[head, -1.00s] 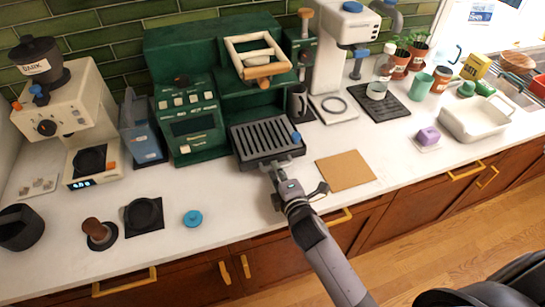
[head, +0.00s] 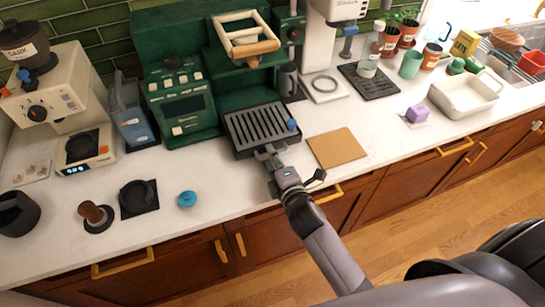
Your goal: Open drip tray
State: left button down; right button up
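The drip tray (head: 245,139) is a dark slatted tray at the base of the green espresso machine (head: 185,110), with a blue knob at its right edge. It stands a little out in front of the machine. My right gripper (head: 269,153) is at the middle of the tray's front edge, its fingers on the light grey handle. The fingers look closed on the handle, though the contact is small in view. My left gripper is not in view.
A brown mat (head: 337,148) lies right of the tray. A blue lid (head: 187,199) and a black round piece (head: 138,196) lie at the left. A bottle (head: 369,58) stands on a black mat farther right. The counter before the tray is narrow.

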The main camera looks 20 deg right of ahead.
jog(key=shift+s, duration=0.1)
jog(key=v, duration=1.2)
